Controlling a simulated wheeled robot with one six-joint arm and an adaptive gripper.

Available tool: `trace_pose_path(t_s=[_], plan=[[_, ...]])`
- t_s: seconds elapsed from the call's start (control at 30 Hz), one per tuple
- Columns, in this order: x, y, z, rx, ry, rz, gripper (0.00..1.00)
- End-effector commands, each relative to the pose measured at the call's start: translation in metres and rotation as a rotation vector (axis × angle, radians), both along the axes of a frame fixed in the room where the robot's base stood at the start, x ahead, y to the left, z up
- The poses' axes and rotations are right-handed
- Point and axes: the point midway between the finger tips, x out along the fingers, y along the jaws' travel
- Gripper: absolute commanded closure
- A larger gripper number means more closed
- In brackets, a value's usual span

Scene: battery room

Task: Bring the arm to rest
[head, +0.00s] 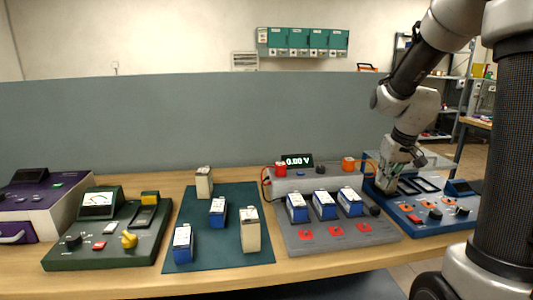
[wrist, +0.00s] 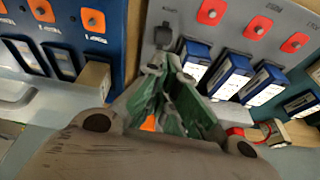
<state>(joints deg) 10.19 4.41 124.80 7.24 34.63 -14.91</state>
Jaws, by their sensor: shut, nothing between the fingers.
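My arm reaches down from the upper right in the head view. My gripper (head: 387,184) hangs low over the left part of the blue device (head: 433,229) and hides part of it. In the wrist view my gripper (wrist: 166,68) has its green-padded fingers together, with nothing held. It points between the blue device (wrist: 115,20) and the grey device (wrist: 215,20). A beige block (wrist: 94,78) is close beside the fingers, at the blue device's near slot. Whether the gripper touches it I cannot tell.
The grey device holds three blue batteries (head: 325,205); its display (head: 297,161) reads 0.00 V. A dark mat (head: 222,257) carries blue and beige batteries. A green meter (head: 98,203) and purple device (head: 45,200) stand left.

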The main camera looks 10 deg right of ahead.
Motion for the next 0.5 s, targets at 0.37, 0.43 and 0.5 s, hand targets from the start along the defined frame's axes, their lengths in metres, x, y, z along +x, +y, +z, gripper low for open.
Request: trace_pose_path(t_s=[0.37,0.43,0.5], plan=[[-0.142,0.032,0.03,0.02,0.174,-0.091,1.0],[-0.168,0.038,0.042,0.009,0.16,-0.088,1.0],[-0.193,0.044,0.053,-0.001,0.133,-0.079,1.0]])
